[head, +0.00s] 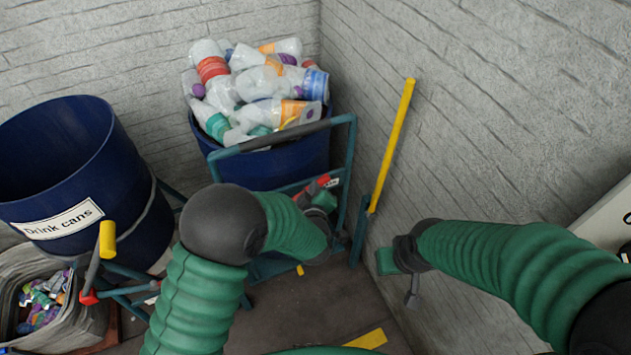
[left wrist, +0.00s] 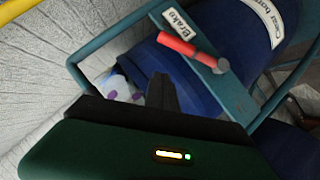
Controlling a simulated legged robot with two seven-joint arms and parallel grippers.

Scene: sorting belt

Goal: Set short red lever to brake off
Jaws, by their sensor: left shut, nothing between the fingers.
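The short red lever (left wrist: 188,48) sits on a teal frame bar in the left wrist view, with a grey pivot at its right end. A white label reading "Brake" (left wrist: 183,22) is above it. The lever also shows as a small red piece in the head view (head: 323,181). My left gripper (head: 322,204) is close to it in the head view. In the left wrist view its dark fingers (left wrist: 162,90) are together, empty and apart from the lever. My right gripper (head: 408,278) hangs near the right wall; its jaw opening is unclear.
A blue barrel (head: 262,165) heaped with plastic bottles stands in the teal tipping frame (head: 351,160). A yellow handle (head: 394,140) rises at its right. A "Drink cans" barrel (head: 95,160) and a grey bag of cans (head: 90,325) are at the left.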

